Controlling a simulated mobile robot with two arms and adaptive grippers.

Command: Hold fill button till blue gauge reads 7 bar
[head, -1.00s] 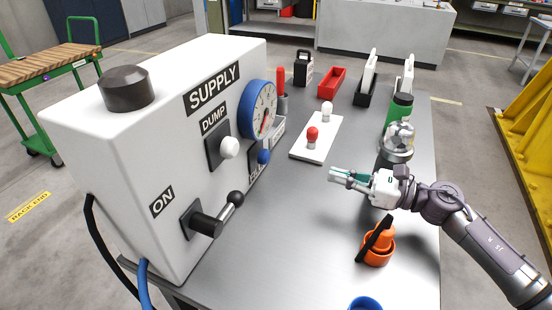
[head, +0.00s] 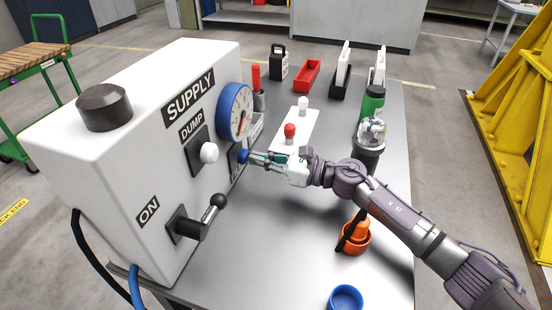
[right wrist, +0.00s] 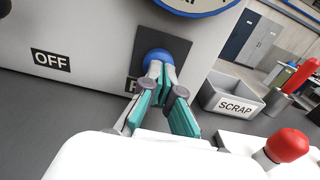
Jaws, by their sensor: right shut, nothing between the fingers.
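The white supply box (head: 90,160) stands at the left of the table. Its blue-rimmed gauge (head: 235,112) has a red needle, seen too obliquely to read a value. The blue fill button (head: 243,156) is below the gauge; it also shows in the right wrist view (right wrist: 157,60), its label partly hidden by my fingers. My right gripper (head: 252,157) is shut and empty, fingertips at the blue button, seemingly touching it. In the right wrist view my right gripper (right wrist: 160,72) covers the button's lower part. The white dump button (head: 209,152) is beside it. My left gripper is out of view.
A black lever (head: 217,202) juts out at the box's front. A grey scrap bin (right wrist: 232,98) and a white plate with red (head: 290,131) and white knobs lie close by. An orange part (head: 355,238) and a blue ring (head: 345,298) are at the front right.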

